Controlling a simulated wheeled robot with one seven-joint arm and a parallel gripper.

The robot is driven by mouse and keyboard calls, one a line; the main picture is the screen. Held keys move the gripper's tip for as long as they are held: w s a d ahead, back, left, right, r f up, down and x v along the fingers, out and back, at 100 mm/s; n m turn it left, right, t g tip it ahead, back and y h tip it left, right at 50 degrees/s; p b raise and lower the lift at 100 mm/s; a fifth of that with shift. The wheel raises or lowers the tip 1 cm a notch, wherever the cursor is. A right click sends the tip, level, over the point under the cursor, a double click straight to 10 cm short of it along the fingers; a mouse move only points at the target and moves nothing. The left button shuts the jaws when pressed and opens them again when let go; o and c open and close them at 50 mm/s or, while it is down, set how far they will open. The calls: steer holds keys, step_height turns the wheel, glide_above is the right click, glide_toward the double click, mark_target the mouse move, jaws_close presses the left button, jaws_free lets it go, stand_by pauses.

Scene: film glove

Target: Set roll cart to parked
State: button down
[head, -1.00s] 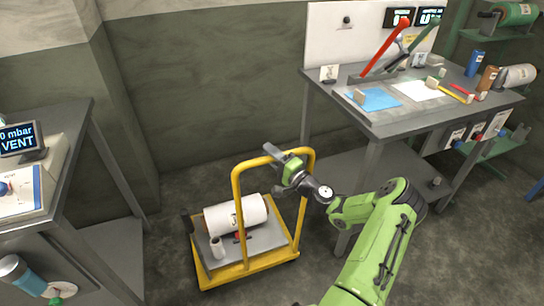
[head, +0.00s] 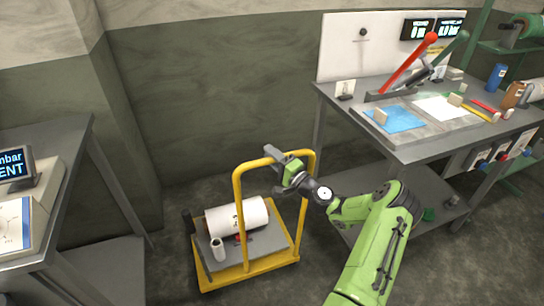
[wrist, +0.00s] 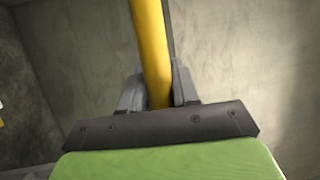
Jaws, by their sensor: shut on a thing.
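The roll cart is a low yellow-framed platform with a grey deck (head: 262,247) and a yellow hoop handle (head: 239,210). It stands on the floor between the two benches, near the wall. A white roll (head: 238,217) lies on its deck, with a small white cylinder (head: 217,249) in front of it. My gripper (head: 275,157) is at the top bar of the handle. In the wrist view the yellow bar (wrist: 150,50) runs between the two grey fingers, and my gripper is shut on it. Any floor marking for parking is not visible.
A grey bench (head: 402,150) with a red lever (head: 408,62) and a blue sheet (head: 394,117) stands at the right. Another grey bench (head: 62,150) with a display (head: 15,165) stands at the left. Green racks (head: 484,50) are at the far right. Floor space lies between left bench and cart.

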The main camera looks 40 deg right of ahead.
steer(key=shift+w+r, duration=0.1)
steer(key=shift+r, duration=0.05)
steer(key=c, duration=1.2)
jaws_free()
steer(key=shift+o, duration=1.4)
steer(key=shift+w, duration=0.2)
steer(key=shift+s, duration=0.1)
steer(key=p+v, duration=0.2)
steer(key=v, duration=1.3)
steer(key=shift+s+f, duration=0.3)
steer(key=shift+s, duration=0.05)
